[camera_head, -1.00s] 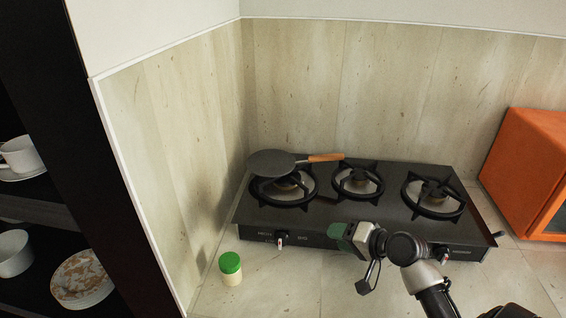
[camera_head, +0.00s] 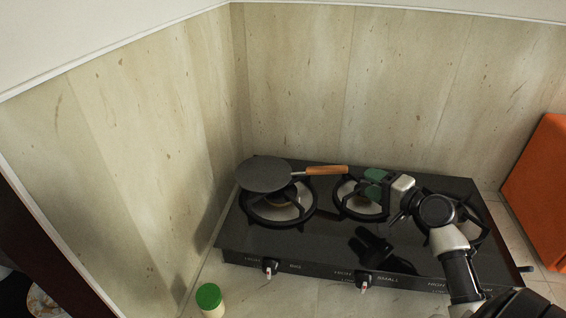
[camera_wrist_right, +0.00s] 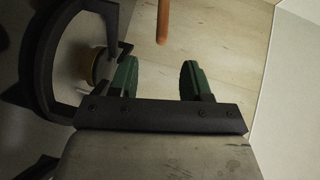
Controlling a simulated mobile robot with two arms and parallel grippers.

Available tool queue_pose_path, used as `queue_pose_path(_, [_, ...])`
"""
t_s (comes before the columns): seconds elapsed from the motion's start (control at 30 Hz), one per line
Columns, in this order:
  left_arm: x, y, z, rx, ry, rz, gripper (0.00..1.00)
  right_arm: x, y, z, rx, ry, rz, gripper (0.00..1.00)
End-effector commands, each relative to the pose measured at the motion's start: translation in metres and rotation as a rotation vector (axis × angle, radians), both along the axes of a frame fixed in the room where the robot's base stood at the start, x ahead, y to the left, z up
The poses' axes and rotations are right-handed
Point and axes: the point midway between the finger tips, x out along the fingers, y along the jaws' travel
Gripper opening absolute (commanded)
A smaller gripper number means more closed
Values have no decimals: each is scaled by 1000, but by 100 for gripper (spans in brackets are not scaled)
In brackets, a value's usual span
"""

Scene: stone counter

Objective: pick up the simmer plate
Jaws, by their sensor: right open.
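The simmer plate (camera_head: 264,175) is a flat dark grey disc with a wooden handle (camera_head: 326,170) pointing right. It rests on the left burner of the stove. My right gripper (camera_head: 372,183) is over the middle burner, just right of the handle's end, with green fingertips. In the right wrist view the gripper (camera_wrist_right: 156,80) is open and empty. The orange-brown handle end (camera_wrist_right: 162,22) lies ahead of the gap between the fingers, apart from them. The disc is outside that view. My left gripper is not in view.
The black stove (camera_head: 300,243) has several burners and front knobs. A green-capped jar (camera_head: 210,299) stands at its front left. An orange box (camera_head: 541,190) stands at the right. The tiled wall (camera_head: 300,80) rises close behind the stove.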

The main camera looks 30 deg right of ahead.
Motion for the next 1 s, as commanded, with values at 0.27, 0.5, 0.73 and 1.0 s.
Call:
queue_pose_path(0.27, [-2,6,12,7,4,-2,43,37,6,-3,7,-4,0,48])
queue_pose_path(0.5, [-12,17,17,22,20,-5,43,57,9,-8,4,-1,0,48])
queue_pose_path(0.73, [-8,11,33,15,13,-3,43,85,13,-11,5,-1,0,48])
queue_pose_path(1.0, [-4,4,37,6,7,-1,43,105,16,-18,3,0,0,48])
